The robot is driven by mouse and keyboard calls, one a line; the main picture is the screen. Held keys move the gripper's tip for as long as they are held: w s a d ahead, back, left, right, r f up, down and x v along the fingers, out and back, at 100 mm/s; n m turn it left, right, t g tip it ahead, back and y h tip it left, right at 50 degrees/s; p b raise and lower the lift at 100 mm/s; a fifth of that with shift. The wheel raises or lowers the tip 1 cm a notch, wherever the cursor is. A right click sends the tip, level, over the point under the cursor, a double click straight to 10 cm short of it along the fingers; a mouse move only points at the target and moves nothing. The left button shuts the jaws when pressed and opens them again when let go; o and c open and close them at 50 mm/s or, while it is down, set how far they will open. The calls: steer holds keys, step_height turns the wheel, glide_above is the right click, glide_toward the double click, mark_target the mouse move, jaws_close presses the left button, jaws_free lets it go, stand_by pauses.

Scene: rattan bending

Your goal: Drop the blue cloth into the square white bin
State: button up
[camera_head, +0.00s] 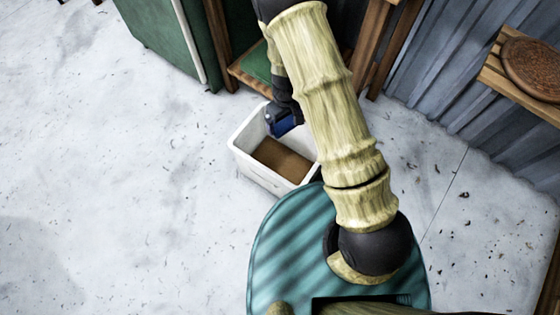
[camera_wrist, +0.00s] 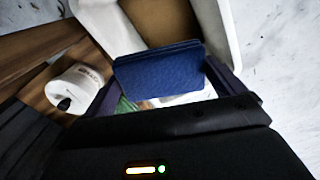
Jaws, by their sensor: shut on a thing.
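The square white bin (camera_head: 243,158) stands on the floor in the head view, with a brown inside bottom; it also shows at the top of the wrist view (camera_wrist: 222,28). My gripper (camera_wrist: 165,90) is shut on the blue cloth (camera_wrist: 160,72), which looks folded. In the head view the blue cloth (camera_head: 284,125) is at the far side of the bin, over its opening or rim. I cannot tell its exact height. My arm hides the bin's right side, and the gripper's fingertips (camera_head: 275,118) are small and partly hidden in the head view.
A green cabinet (camera_head: 165,40) and a wooden shelf unit (camera_head: 222,45) stand behind the bin. A white round container (camera_wrist: 75,88) sits on wood in the wrist view. A wooden stool or shelf (camera_head: 510,92) with a brown round top is at right. The floor at left is clear.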

step_height(320, 180, down, 6)
steer(key=b, duration=0.4)
steer(key=shift+r+b, duration=0.25)
steer(key=shift+b, duration=0.05)
steer(key=o, duration=0.7)
steer(key=shift+c, duration=0.2)
steer(key=shift+w+r, duration=0.1)
steer(key=shift+r+p, duration=0.3)
steer(key=shift+r, duration=0.05)
step_height(320, 180, up, 16)
steer(key=p, duration=0.7)
steer(key=shift+r, duration=0.25)
